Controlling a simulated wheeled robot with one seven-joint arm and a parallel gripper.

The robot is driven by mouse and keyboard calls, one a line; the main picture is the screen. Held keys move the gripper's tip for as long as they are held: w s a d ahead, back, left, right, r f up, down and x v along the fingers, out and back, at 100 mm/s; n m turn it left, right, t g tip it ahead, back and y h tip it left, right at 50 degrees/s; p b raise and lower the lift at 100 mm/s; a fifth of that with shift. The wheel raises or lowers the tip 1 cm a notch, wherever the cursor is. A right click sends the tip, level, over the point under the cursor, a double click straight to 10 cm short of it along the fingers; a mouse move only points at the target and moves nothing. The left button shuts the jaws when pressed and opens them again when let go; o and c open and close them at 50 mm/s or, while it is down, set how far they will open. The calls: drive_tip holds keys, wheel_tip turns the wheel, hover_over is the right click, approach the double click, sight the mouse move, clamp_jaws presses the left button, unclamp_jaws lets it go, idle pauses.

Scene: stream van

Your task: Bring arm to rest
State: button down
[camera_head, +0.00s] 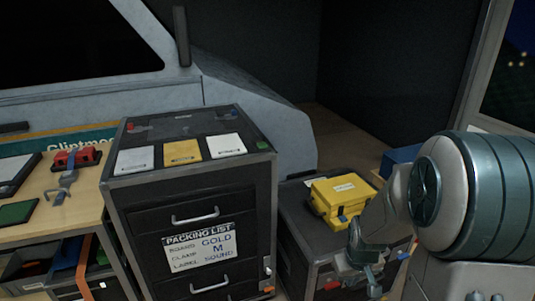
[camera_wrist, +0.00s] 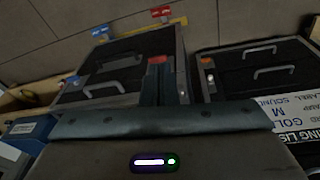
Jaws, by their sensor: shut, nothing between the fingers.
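My arm shows at the right of the head view, folded close in front of the dark case at the right. My gripper is at the lower end of the arm, partly hidden by it in the head view. In the wrist view my gripper (camera_wrist: 158,75) has its dark fingers together in the middle, with nothing seen between them. A dark drawer case lies beyond the fingers in the wrist view, apart from them as far as I can tell.
A drawer cabinet (camera_head: 190,195) with a packing list (camera_head: 200,247) stands at the centre. A yellow case (camera_head: 343,190) sits on a dark case (camera_head: 300,215) beside my arm. A wooden table (camera_head: 75,210) at left holds a red clamp (camera_head: 75,158) and a green board (camera_head: 16,212).

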drive_tip(key=s+a+r+p, duration=0.2)
drive_tip(key=s+r+p, duration=0.2)
drive_tip(key=r, duration=0.6)
drive_tip(key=s+a+r+m+p, duration=0.1)
drive_tip(key=s+a+r+p, duration=0.1)
drive_tip(key=s+r+p, duration=0.3)
drive_tip(key=s+a+r+m+p, duration=0.1)
drive_tip(key=s+r+p, duration=0.3)
drive_tip(key=r, duration=1)
drive_tip(key=shift+s+a+r+t+y, duration=0.2)
drive_tip(key=shift+a+r+t+y, duration=0.15)
drive_tip(key=shift+a, duration=0.5)
